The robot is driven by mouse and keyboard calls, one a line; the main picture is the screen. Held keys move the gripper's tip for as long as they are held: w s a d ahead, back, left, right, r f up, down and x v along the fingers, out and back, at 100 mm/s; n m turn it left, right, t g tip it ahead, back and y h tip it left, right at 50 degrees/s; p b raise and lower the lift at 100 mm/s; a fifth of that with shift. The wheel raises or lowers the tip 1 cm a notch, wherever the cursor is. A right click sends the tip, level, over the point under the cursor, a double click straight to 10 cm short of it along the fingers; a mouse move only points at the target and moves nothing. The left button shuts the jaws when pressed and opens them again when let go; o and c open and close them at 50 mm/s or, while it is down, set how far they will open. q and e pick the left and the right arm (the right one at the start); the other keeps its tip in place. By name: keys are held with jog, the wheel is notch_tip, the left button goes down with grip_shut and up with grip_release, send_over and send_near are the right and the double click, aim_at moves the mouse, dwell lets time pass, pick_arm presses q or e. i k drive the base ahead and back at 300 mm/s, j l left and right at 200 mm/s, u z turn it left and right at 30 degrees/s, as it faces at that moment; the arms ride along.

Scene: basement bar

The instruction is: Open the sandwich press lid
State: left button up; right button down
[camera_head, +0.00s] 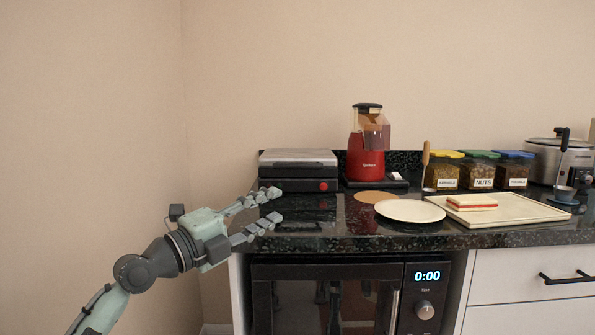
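The sandwich press (298,169) stands on the dark counter near its left end, against the wall. Its silver-topped lid (298,157) is down on the black base, and a red knob shows at the front right. My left gripper (273,207) is open and empty, in front of the press and a little below it in the picture, near the counter's front left edge. Its two fingers are spread apart and point right. They look apart from the press. My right gripper is not in view.
A red blender (367,150) stands right of the press. A cream plate (410,211), a board (508,211) with a sandwich (471,202), jars (480,170) and a cooker (560,160) stand farther right. An oven (330,295) sits under the counter. Air above the press is clear.

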aim_at(273, 162)
jog(key=i, duration=0.85)
